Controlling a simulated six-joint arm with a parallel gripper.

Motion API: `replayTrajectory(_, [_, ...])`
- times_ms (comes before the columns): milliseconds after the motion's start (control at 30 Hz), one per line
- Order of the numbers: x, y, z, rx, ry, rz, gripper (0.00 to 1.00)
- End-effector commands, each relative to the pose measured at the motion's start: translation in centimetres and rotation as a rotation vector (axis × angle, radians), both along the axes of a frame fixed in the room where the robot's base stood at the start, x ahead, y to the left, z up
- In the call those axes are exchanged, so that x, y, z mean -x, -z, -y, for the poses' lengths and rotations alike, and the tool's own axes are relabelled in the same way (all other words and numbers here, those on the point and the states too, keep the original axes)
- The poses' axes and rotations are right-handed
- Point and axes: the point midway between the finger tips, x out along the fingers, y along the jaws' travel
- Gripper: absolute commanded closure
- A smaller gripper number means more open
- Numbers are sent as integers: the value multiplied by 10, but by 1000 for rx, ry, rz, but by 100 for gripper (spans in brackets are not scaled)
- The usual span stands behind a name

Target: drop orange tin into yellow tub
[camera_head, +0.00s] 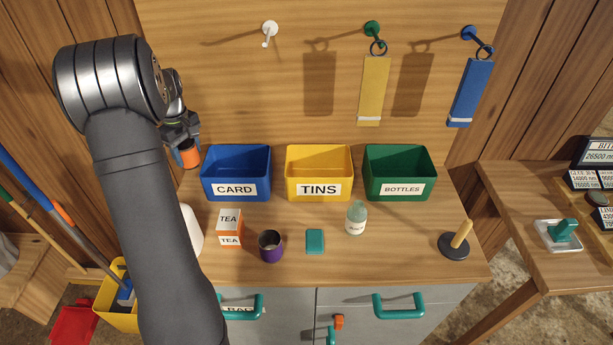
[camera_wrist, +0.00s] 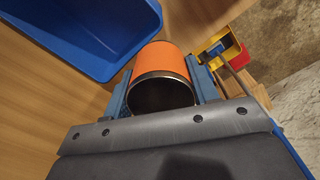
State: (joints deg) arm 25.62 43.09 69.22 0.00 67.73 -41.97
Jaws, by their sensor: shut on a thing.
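My gripper (camera_head: 184,141) is shut on the orange tin (camera_head: 189,156), left of the blue tub and raised above the bench. In the wrist view the orange tin (camera_wrist: 160,68) lies between the two blue fingers of my gripper (camera_wrist: 160,92), its dark open end facing the camera. The yellow tub (camera_head: 320,188), labelled TINS, stands between the blue and green tubs, with nothing visible in it. The tin is apart from the yellow tub, with the blue tub between them.
The blue CARD tub (camera_head: 236,188) and green BOTTLES tub (camera_head: 400,188) flank the yellow tub. In front are a tea box (camera_head: 230,226), a purple tin (camera_head: 271,247), a teal block (camera_head: 315,241) and a bottle (camera_head: 356,218). Tags (camera_head: 374,90) hang behind.

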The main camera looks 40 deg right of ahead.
Motion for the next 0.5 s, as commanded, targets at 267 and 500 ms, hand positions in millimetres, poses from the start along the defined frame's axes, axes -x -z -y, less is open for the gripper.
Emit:
replayTrajectory(267, [69, -29, 121, 1, 180, 1, 69])
replayTrajectory(500, [141, -13, 199, -1, 325, 0, 69])
